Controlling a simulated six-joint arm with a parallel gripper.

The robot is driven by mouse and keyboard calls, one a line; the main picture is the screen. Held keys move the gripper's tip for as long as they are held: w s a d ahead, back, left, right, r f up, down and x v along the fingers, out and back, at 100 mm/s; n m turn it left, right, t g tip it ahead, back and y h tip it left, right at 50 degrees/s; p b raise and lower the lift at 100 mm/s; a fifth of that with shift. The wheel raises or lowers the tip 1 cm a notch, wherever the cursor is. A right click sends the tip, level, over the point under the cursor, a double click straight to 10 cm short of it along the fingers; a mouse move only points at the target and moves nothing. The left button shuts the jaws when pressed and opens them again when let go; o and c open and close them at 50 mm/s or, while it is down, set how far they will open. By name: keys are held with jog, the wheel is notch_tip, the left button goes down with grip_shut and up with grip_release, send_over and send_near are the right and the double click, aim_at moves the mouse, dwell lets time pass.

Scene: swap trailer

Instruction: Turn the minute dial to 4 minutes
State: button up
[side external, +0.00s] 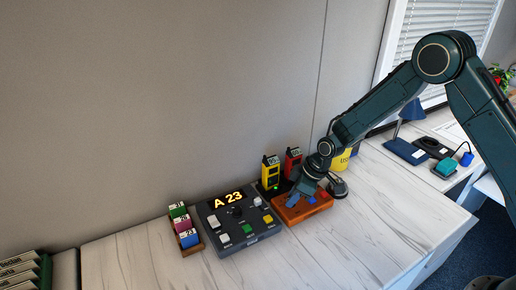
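A dark console (217,246) with a lit display (228,199) reading "A 23" sits on the white counter. It carries a round black knob (236,212) below the display and several coloured buttons; I cannot tell whether this knob is the minute dial. My gripper (301,194) points down over an orange-brown box (291,217) to the right of the console. Small blue parts show on the box around my gripper. The fingertips are too small and partly hidden, so I cannot tell whether they touch or hold anything. No minute markings are readable.
A yellow handset (270,173) and a red handset (292,162) stand behind the box. A rack of numbered coloured tags (184,225) is left of the console. A yellow container (342,161) stands behind my wrist. The counter (135,262) is clear at front left.

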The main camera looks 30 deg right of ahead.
jog(key=c, duration=0.4)
jog(key=shift+m, duration=0.3)
jog(key=m+h, duration=0.1)
jog(key=m, duration=0.2)
jog(key=shift+a+t, duration=0.1)
jog(key=shift+t, duration=0.3)
jog(key=shift+s+m+t+h, duration=0.1)
jog(key=shift+m+t+h, duration=0.2)
jog(key=shift+m+h, duration=0.85)
jog(key=shift+m+y, duration=0.45)
jog(key=shift+m, duration=0.1)
jog(key=o, duration=1)
jog(key=shift+r, duration=0.15)
